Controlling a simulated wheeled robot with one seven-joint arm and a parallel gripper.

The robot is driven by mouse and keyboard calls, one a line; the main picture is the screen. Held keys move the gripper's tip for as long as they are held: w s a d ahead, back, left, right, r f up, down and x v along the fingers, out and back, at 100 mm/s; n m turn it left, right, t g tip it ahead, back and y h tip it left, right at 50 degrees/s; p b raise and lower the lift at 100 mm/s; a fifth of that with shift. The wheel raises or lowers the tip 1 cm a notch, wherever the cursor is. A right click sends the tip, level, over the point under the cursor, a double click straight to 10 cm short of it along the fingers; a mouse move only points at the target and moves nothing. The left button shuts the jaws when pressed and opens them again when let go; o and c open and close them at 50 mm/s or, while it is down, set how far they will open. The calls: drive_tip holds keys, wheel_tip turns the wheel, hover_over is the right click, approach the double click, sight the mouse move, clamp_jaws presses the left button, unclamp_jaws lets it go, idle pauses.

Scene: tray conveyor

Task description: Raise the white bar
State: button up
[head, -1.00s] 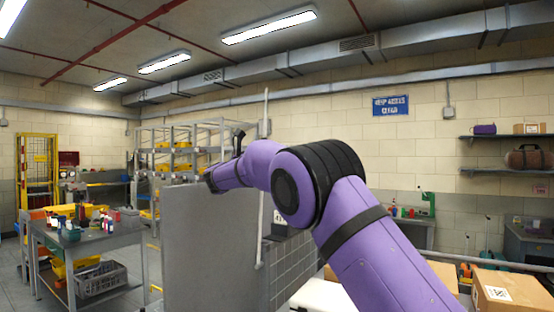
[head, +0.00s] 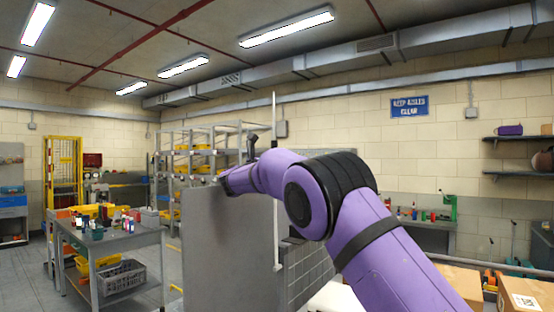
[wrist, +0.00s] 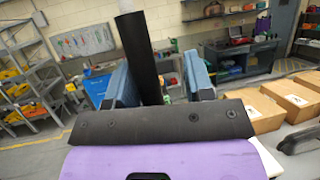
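The white bar (head: 276,180) stands upright as a thin pole in the head view, just behind the right edge of a grey panel and beyond my purple arm. Its middle is partly hidden by the arm. My gripper shows in the wrist view (wrist: 158,85), with two blue-grey fingers spread apart. A dark upright piece stands between them in the picture, and I see nothing clearly held. In the head view the fingers cannot be made out at the arm's far end. I cannot tell for sure whether the bar shows in the wrist view.
The grey panel (head: 230,250) stands close below my wrist. A workbench with bottles (head: 125,238) is at left, with a grey crate (head: 121,278) below it. Shelving with yellow bins (head: 203,140) stands behind. Cardboard boxes (head: 525,294) lie at lower right. Open floor shows at lower left.

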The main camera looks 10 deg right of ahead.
drive_tip(key=shift+a, duration=0.1)
drive_tip(key=v, duration=1)
drive_tip(key=shift+s+a+f, duration=0.15)
drive_tip(key=shift+a+f, duration=0.05)
drive_tip(key=shift+a, duration=0.05)
drive_tip(key=s+d+m+g+y, duration=0.35)
drive_tip(key=s+d, duration=0.25)
drive_tip(key=d, duration=0.5)
drive_tip(key=s+d+m+g+y, duration=0.35)
drive_tip(key=s+d, duration=0.25)
drive_tip(key=d, duration=0.6)
drive_tip(key=s+d+f+m+g+y, duration=0.1)
drive_tip(key=s+d+f+m+y, duration=0.15)
drive_tip(key=s, duration=0.55)
drive_tip(key=s+d+f+m+g+y, duration=0.1)
drive_tip(key=s+d+f+m+y, duration=0.2)
drive_tip(key=s, duration=0.4)
drive_tip(key=s+a+f+m+y, duration=0.1)
drive_tip(key=s+f+m+y, duration=0.1)
drive_tip(key=s, duration=0.6)
drive_tip(key=s+a+f+m+t+y, duration=0.1)
drive_tip(key=s+f+m+y, duration=0.1)
drive_tip(key=s+f+m, duration=0.3)
drive_tip(key=s+a+f+m+y, duration=0.2)
drive_tip(key=s+f+m, duration=0.2)
drive_tip(key=s, duration=0.8)
drive_tip(key=shift+s+m+t, duration=0.3)
drive_tip(key=shift+m+t, duration=0.1)
drive_tip(key=shift+m, duration=0.15)
